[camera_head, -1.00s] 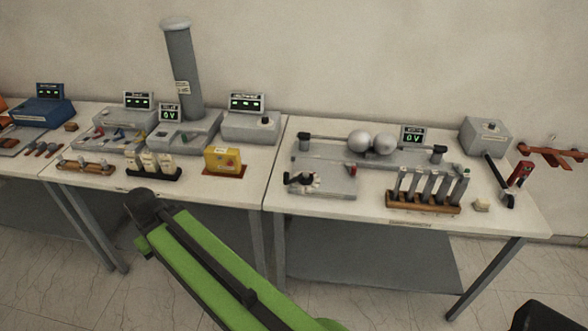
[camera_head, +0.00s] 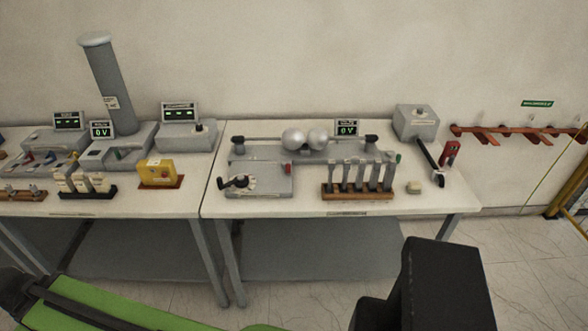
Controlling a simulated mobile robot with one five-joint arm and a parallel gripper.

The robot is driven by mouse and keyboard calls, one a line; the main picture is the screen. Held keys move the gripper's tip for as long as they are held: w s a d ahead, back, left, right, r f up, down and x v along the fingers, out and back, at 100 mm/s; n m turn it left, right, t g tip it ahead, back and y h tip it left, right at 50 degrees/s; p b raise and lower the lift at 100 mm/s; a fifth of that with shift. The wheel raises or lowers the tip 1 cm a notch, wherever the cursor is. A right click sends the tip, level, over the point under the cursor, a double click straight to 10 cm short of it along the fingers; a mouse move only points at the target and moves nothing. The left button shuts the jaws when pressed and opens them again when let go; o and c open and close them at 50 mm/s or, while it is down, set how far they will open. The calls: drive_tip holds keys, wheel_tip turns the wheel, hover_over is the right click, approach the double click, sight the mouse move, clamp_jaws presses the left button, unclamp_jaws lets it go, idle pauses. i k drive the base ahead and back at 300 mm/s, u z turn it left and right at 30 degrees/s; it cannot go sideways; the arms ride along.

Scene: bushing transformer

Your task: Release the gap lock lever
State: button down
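The sphere gap has two silver spheres (camera_head: 304,139) close together on a rod above a grey base (camera_head: 255,150) on the right table. A small red part (camera_head: 288,169) stands at the right edge of the grey control box in front, which also carries a black crank (camera_head: 236,183). A small green part (camera_head: 398,158) is at the right end of the base. I cannot tell which of these is the gap lock lever. A black block of my arm, perhaps my gripper (camera_head: 430,290), shows at the bottom, well in front of the table. No fingers can be made out.
A wooden rack of grey bars (camera_head: 357,194) stands at the table's front, right of the crank box. A pale block (camera_head: 414,187), a red device (camera_head: 450,153) and a grey box (camera_head: 416,121) are further right. The left table (camera_head: 110,206) carries other instruments. Floor shows before the tables.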

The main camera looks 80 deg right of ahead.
sight(288, 167)
drive_tip(key=u, duration=0.05)
drive_tip(key=k, duration=0.4)
drive_tip(key=z, duration=1.45)
drive_tip(key=i, duration=0.5)
drive_tip(key=u, duration=0.25)
